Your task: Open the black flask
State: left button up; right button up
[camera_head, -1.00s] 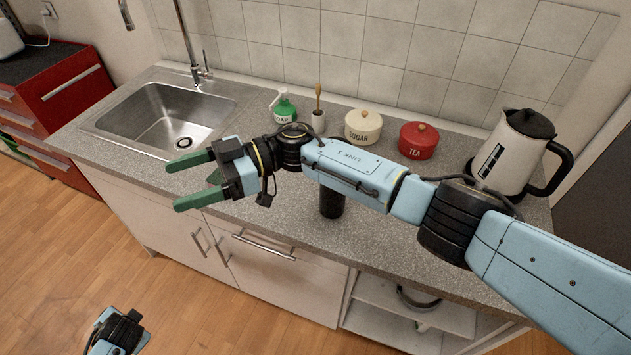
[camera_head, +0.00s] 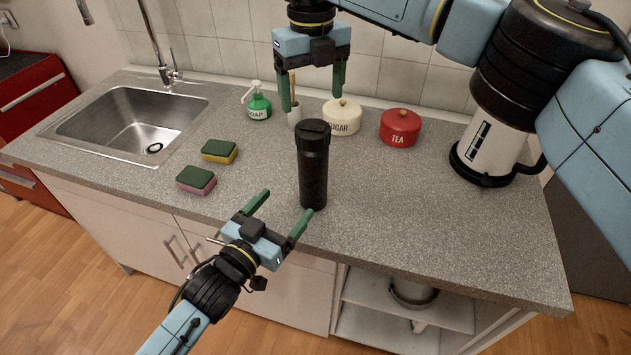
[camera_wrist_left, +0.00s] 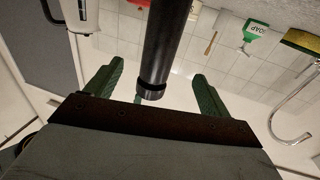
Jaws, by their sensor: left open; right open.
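The black flask (camera_head: 313,175) stands upright on the grey counter near its front edge, its black lid (camera_head: 313,130) on. My left gripper (camera_head: 286,204) is open and empty, low at the counter's front edge, just left of and in front of the flask. In the left wrist view, which is upside down, the flask (camera_wrist_left: 166,40) shows in line with the gap between the green fingers. I cannot tell if a finger touches it. My right gripper (camera_head: 312,100) is open, pointing down, and appears above and behind the lid in the picture.
Two sponges (camera_head: 219,151) (camera_head: 196,180) lie left of the flask. A soap bottle (camera_head: 259,106), sugar pot (camera_head: 342,117) and red tea pot (camera_head: 400,128) stand behind. A white kettle (camera_head: 488,150) is at the right. The sink (camera_head: 140,120) is far left. Counter right of the flask is clear.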

aim_at(306, 181)
pick_arm(q)
jog(key=x, duration=1.1)
jog(key=shift+w+d, duration=0.15)
jog(key=shift+w, duration=0.15)
jog(key=shift+c, duration=0.3)
